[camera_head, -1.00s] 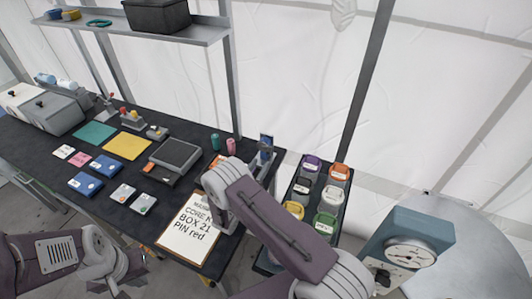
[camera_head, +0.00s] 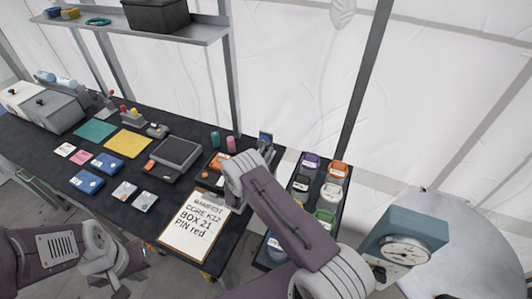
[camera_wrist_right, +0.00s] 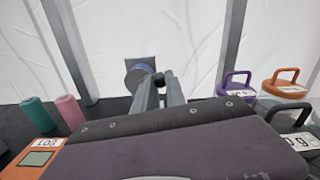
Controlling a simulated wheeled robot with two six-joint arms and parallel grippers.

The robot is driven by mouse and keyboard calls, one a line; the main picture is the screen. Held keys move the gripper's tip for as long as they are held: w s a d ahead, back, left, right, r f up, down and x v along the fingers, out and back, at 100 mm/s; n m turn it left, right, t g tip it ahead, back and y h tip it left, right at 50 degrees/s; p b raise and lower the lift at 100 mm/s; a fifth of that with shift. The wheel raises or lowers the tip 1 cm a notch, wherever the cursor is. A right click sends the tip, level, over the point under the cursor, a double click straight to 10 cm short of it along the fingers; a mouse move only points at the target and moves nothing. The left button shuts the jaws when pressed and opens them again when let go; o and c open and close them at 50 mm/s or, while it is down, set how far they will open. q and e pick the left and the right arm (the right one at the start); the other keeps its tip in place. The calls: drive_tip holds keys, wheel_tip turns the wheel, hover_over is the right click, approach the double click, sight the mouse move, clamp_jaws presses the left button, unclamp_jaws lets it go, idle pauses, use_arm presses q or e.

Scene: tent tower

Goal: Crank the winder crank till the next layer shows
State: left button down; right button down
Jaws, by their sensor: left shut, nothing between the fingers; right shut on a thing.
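The winder (camera_head: 265,138) stands at the right end of the dark table, with a small blue part showing above my right arm. In the right wrist view its blue round drum (camera_wrist_right: 138,73) is straight ahead, in front of a blue-grey plate. My right gripper (camera_wrist_right: 161,88) is shut on a small dark knob (camera_wrist_right: 159,79), seemingly the crank's handle, just right of the drum. The rest of the crank and the winding layers are hidden or too small to tell. My left gripper (camera_head: 128,268) is shut and empty, low at the left, in front of the table.
A manifest sheet (camera_head: 195,228) reads core K12, box 21, pin red. Green (camera_head: 215,139) and pink (camera_head: 231,144) cylinders stand left of the winder.

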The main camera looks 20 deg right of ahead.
drive_tip(key=shift+f, duration=0.1)
drive_tip(key=m+b, duration=0.1)
drive_tip(key=f+m+b, duration=0.1)
drive_tip(key=m+b, duration=0.1)
drive_tip(key=b, duration=0.1)
drive_tip(key=shift+s+f+m, duration=0.1)
drive_tip(key=shift+f+m, duration=0.15)
drive_tip(key=shift+m, duration=0.15)
drive_tip(key=shift+f+m+b, duration=0.2)
drive_tip(key=shift+m+b, duration=0.55)
drive_tip(key=shift+m, duration=0.05)
drive_tip(key=shift+f+m+b, duration=0.15)
drive_tip(key=shift+m+b, duration=0.55)
drive_tip(key=shift+m, duration=0.1)
drive_tip(key=c, duration=1.4)
unclamp_jaws()
drive_tip(key=shift+o, duration=0.2)
